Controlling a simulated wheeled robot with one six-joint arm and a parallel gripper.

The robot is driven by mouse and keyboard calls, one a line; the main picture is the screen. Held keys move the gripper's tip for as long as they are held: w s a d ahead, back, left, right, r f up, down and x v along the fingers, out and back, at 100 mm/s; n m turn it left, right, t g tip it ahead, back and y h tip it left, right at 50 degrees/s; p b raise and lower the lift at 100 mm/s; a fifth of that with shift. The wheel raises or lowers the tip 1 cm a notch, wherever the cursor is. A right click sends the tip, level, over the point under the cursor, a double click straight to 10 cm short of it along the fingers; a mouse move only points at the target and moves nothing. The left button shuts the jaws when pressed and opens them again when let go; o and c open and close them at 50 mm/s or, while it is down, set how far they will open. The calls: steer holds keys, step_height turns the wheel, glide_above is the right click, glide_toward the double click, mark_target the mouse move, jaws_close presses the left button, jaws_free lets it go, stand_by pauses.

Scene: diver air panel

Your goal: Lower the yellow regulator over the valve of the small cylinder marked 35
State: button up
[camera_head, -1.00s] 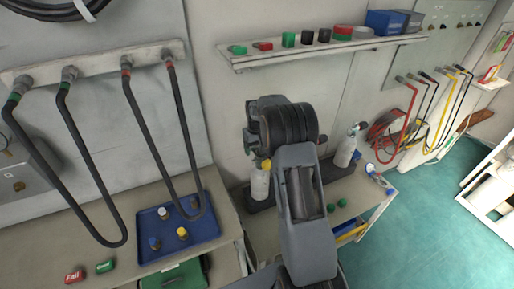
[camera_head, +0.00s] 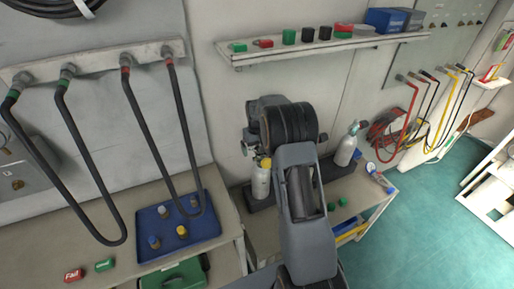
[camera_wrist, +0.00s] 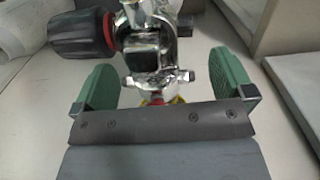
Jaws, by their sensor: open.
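A small pale cylinder (camera_head: 260,184) stands at the left of the dark rack, partly behind my arm. A yellow part (camera_head: 265,162), which looks like the regulator, is at its top; whether it is seated on the valve I cannot tell. The mark 35 is not readable. In the wrist view a chrome fitting (camera_wrist: 150,45) with a black knob (camera_wrist: 82,36) stands between the green pads of my gripper (camera_wrist: 162,84). The pads are wide apart, with gaps on both sides. A bit of yellow and red (camera_wrist: 160,99) shows below the fitting. My arm hides the gripper in the head view.
A second cylinder (camera_head: 346,150) stands at the rack's right end. A blue tray (camera_head: 205,236) with several small capped pieces lies at left. A shelf (camera_head: 330,46) runs above, and black hoses (camera_head: 90,170) hang at left.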

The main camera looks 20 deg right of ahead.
step_height(320, 180, up, 12)
steer(key=b, duration=0.1)
steer(key=shift+b, duration=0.4)
steer(key=shift+w, duration=0.1)
stand_by(0.5)
steer(key=shift+w+f, duration=0.1)
steer(key=shift+f, duration=0.1)
steer(key=s+a+r+t, duration=0.1)
steer(key=s+a, duration=0.2)
steer(key=s, duration=0.6)
steer(key=s+a+r+t, duration=0.1)
steer(key=s+a, duration=0.3)
steer(key=s, duration=0.5)
steer(key=s+a+t, duration=0.2)
steer(key=s+a, duration=0.2)
steer(key=s, duration=0.5)
steer(key=shift+s+a+r, duration=0.25)
steer(key=shift+s+r, duration=0.15)
